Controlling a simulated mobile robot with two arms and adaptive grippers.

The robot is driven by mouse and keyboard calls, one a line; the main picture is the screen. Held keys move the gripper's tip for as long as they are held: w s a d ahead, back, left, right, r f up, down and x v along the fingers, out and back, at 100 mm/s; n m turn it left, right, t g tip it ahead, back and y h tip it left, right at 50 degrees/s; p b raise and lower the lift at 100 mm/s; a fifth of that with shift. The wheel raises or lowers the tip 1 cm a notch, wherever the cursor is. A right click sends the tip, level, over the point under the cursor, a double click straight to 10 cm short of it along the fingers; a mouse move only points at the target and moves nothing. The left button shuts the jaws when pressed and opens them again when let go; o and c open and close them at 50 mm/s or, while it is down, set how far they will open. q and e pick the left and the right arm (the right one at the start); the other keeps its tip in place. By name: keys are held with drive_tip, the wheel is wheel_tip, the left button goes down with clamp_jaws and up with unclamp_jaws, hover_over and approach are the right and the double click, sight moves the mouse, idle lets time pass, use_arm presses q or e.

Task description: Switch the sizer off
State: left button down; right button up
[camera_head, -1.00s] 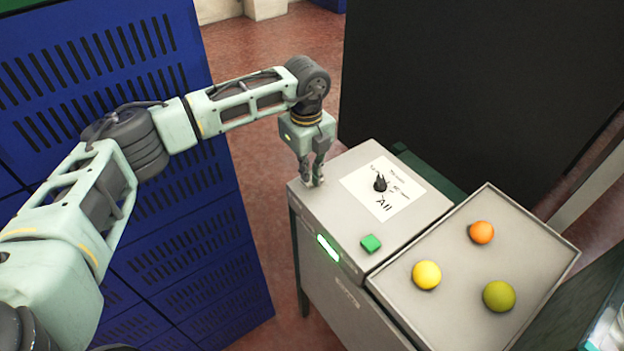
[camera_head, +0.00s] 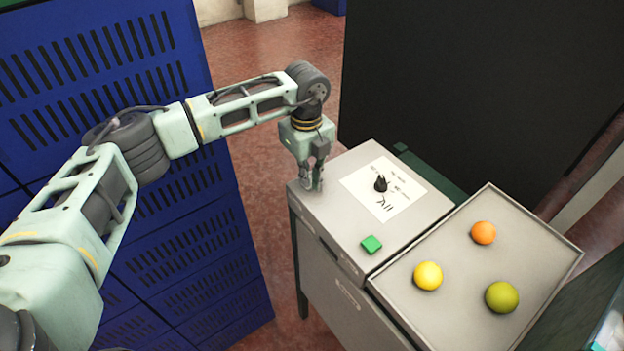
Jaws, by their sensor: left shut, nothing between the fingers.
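My left gripper (camera_head: 314,187) is shut and empty, pointing down at the left corner of the sizer's top. The spot under its fingertips is hidden, and I cannot tell whether they touch anything. My right gripper is out of view.
A grey tray (camera_head: 455,318) on the right holds an orange fruit (camera_head: 483,232), a yellow fruit (camera_head: 428,276) and an olive-green fruit (camera_head: 502,297). A large black panel (camera_head: 470,90) stands behind the sizer.

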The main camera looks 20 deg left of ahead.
use_arm(q)
drive_tip(key=shift+r+p, duration=1.9)
drive_tip(key=shift+r, duration=1.65)
